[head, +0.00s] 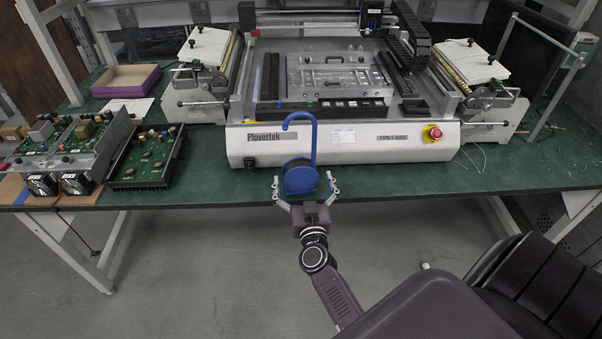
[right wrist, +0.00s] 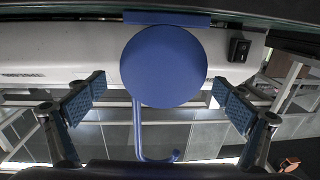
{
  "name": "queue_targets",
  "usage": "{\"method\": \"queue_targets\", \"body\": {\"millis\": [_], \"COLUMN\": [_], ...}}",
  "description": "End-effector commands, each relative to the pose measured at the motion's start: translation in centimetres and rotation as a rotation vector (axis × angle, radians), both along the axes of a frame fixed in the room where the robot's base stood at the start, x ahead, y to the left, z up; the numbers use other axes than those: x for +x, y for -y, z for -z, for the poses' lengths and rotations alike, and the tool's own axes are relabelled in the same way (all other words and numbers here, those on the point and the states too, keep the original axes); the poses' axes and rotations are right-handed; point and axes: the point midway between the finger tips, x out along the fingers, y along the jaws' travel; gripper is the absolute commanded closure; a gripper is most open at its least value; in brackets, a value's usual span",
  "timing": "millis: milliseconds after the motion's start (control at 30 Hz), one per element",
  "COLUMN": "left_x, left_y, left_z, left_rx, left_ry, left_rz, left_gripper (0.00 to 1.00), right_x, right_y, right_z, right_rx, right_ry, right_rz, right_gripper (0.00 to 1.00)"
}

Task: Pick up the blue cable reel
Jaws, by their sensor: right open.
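The blue cable reel (head: 300,178) stands near the front edge of the green table, with a tall blue hook rising above its round body. In the right wrist view the reel (right wrist: 164,66) shows as a blue disc, with its hook pointing down in the picture. My right gripper (head: 305,190) is open, with one finger on each side of the reel. In the right wrist view the fingers of my right gripper (right wrist: 160,102) are spread wide, with clear gaps between them and the reel. My left gripper is not in view.
A large white machine (head: 385,142) stands right behind the reel. Circuit boards with fans (head: 75,160) lie at the left of the green table (head: 215,175), and a purple box (head: 125,82) sits farther back. The table's front strip right of the reel is clear.

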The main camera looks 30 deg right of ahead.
Motion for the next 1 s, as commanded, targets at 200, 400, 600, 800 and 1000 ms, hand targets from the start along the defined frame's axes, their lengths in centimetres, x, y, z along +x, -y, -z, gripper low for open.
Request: {"method": "queue_targets", "body": {"millis": [200,400,600,800,1000], "left_x": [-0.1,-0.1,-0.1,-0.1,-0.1], "left_y": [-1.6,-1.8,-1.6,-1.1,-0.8], "left_z": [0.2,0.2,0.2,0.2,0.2], "left_rx": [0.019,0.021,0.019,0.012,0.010], "left_ry": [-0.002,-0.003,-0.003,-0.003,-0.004], "left_rz": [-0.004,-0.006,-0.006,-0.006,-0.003], "left_gripper": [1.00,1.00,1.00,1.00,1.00], "right_x": [2.6,2.8,2.8,2.8,2.8], "right_y": [1.1,1.2,1.2,1.1,1.1], "right_z": [0.1,0.2,0.2,0.2,0.2], "right_rx": [-0.001,0.000,0.000,0.000,0.000], "right_ry": [0.000,0.000,0.000,0.000,0.000], "right_rz": [0.000,0.000,-0.001,-0.001,-0.001], "right_gripper": [0.04,0.04,0.19,0.41,0.63]}}
